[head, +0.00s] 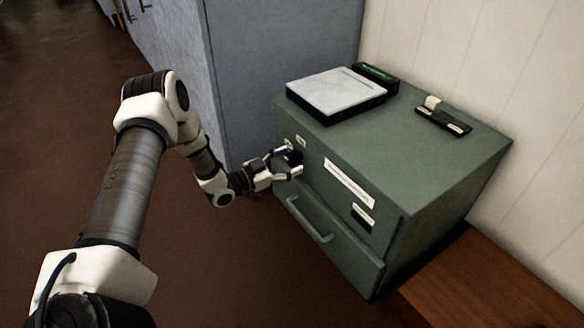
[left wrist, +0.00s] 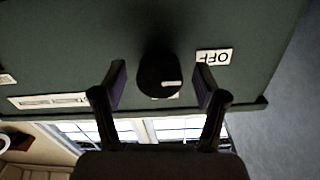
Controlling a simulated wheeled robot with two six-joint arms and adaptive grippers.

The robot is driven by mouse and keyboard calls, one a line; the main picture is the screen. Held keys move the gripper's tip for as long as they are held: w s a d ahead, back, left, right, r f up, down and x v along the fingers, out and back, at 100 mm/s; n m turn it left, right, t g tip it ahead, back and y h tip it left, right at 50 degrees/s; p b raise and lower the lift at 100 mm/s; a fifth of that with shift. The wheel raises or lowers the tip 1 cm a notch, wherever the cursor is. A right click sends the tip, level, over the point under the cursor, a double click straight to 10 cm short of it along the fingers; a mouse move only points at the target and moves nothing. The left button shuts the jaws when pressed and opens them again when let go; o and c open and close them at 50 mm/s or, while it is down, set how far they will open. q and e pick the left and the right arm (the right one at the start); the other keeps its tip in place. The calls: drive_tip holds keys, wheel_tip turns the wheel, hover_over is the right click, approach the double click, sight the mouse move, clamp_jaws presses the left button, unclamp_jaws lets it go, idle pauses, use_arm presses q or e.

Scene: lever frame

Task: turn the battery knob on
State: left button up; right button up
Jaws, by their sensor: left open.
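The battery knob (left wrist: 158,72) is a round black knob on the front of the green cabinet (head: 345,165). It has a short white mark near its edge. An OFF label (left wrist: 214,56) shows upside down to its right in the left wrist view. Another pale label behind the knob is mostly hidden. My left gripper (head: 294,160) is open at the cabinet's upper left front. Its two fingers stand on either side of the knob, with a gap on each side in the left wrist view. My right gripper is not in view.
A drawer handle (head: 310,220) sticks out below the knob. A white-topped box (head: 337,90) and a small black device (head: 443,119) stand on top of the cabinet. A grey-blue cabinet (head: 270,70) stands behind, and a wooden surface (head: 480,285) lies at the lower right.

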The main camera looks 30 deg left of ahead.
use_arm(q)
drive_tip(key=shift+w+d, duration=0.2)
drive_tip(key=shift+w, duration=0.35)
drive_tip(key=c, duration=1.1)
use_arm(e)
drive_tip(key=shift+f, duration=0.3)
